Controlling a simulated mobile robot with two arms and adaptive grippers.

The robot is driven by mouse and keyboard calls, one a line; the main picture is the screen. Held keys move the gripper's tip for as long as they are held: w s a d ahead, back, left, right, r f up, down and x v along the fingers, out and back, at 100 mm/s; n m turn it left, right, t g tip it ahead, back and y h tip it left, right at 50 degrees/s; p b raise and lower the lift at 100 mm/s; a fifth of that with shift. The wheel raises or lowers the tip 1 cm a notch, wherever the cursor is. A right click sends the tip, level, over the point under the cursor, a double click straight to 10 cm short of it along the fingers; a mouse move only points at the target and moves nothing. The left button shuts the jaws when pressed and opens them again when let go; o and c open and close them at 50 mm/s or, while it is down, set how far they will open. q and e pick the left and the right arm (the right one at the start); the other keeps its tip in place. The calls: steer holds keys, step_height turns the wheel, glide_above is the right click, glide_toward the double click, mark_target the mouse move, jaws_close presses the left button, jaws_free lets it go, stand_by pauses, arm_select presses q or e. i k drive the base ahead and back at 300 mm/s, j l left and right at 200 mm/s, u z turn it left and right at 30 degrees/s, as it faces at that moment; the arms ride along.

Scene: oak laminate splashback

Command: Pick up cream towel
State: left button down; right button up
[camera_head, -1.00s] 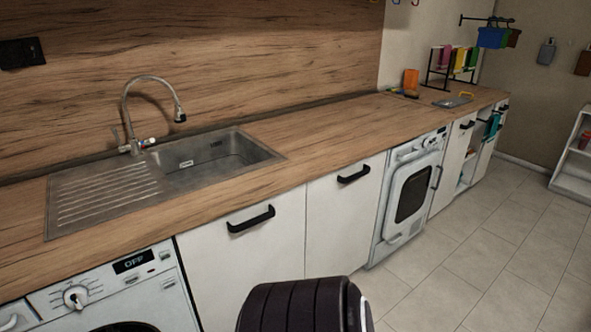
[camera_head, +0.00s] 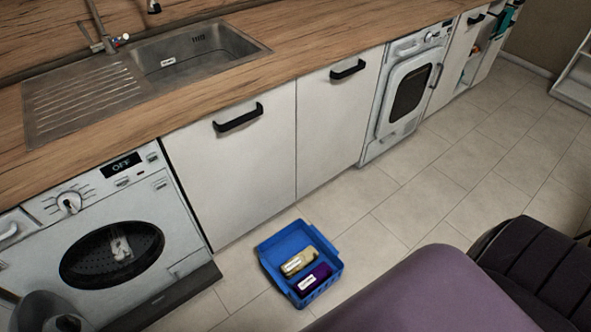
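A rolled cream towel (camera_head: 297,261) with a pale label lies in a blue basket (camera_head: 333,268) on the floor, in front of the white cabinet. A rolled purple towel (camera_head: 316,277), also labelled, lies beside it in the basket, on the nearer side. The basket is open at the top and nothing covers the cream towel. Neither of my grippers can be made out. A large purple and dark ribbed shape at the lower right looks like part of my own body.
A washing machine (camera_head: 190,215) with a round door stands left of the basket. A wooden worktop (camera_head: 300,45) with a steel sink (camera_head: 195,55) runs above white cabinets (camera_head: 245,180). A second white appliance (camera_head: 405,95) stands farther right. The tiled floor (camera_head: 440,165) right of the basket is clear.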

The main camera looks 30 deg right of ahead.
mark_target(300, 261)
steer(key=z, duration=1.05)
